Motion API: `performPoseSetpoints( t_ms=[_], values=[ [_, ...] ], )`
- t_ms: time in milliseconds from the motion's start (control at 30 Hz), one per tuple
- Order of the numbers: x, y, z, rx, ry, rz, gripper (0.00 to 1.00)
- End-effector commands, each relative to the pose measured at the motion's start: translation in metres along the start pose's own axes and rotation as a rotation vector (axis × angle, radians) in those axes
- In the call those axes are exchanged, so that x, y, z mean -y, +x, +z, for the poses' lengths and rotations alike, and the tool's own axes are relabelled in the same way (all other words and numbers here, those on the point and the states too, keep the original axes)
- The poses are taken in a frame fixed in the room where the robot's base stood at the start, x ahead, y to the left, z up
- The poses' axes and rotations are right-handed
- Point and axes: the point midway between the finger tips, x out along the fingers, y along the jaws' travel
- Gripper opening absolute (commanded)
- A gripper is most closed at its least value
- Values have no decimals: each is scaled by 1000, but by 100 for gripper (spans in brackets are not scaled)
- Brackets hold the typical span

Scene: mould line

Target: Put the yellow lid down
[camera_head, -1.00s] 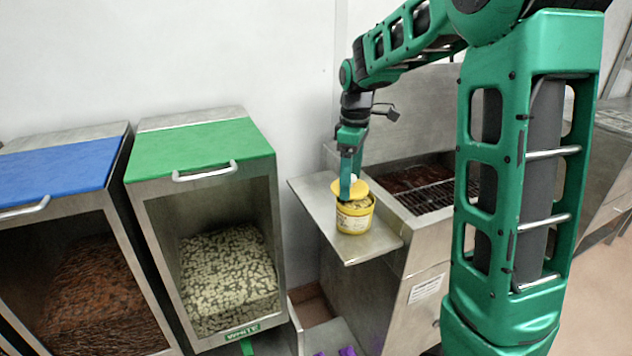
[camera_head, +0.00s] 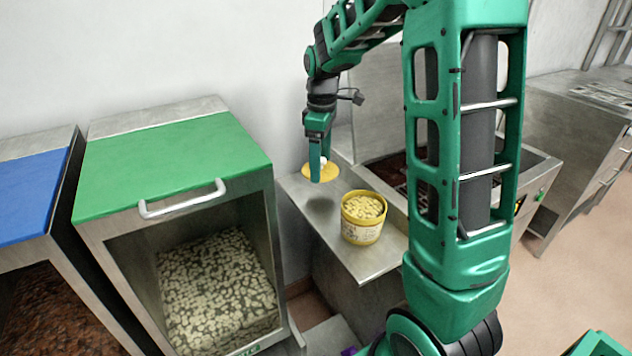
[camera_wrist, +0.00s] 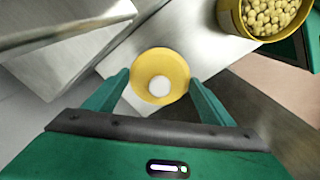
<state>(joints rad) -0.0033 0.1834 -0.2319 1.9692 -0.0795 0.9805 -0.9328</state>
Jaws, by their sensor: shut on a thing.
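The yellow lid (camera_head: 313,172) is a round disc with a white knob, held in the air over the far left part of the steel shelf (camera_head: 345,252). My gripper (camera_head: 319,162) is shut on its knob. In the wrist view the lid (camera_wrist: 160,70) lies between the fingertips of my gripper (camera_wrist: 157,86), with the white knob in its middle. A dark shadow below it shows that the lid is above the shelf. The yellow tub (camera_head: 360,230) stands open on the shelf to the right, full of pale pieces. It also shows in the wrist view (camera_wrist: 236,22).
A bin with a green lid (camera_head: 170,160) holds pale pieces and stands left of the shelf. A blue-lidded bin (camera_head: 30,200) is at the far left. A steel unit with a dark well adjoins the shelf on the right. The shelf is clear left of the tub.

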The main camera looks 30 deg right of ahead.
Motion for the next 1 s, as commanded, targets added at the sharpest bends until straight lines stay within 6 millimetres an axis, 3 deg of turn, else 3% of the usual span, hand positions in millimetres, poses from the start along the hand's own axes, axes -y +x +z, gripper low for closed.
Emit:
performPoseSetpoints(
  t_ms=[100, 333, 533, 900, 933, 1000],
  values=[
    [1, 17, -1, 1, -2, -2, 56],
    [2, 33, -3, 1, -5, -1, 56],
    [3, 58, -4, 1, -7, -2, 56],
    [3, 63, -4, 0, -8, 0, 56],
    [3, 63, -4, -1, -8, 0, 84],
    [3, 62, -4, -1, -8, 0, 96]
  ],
)
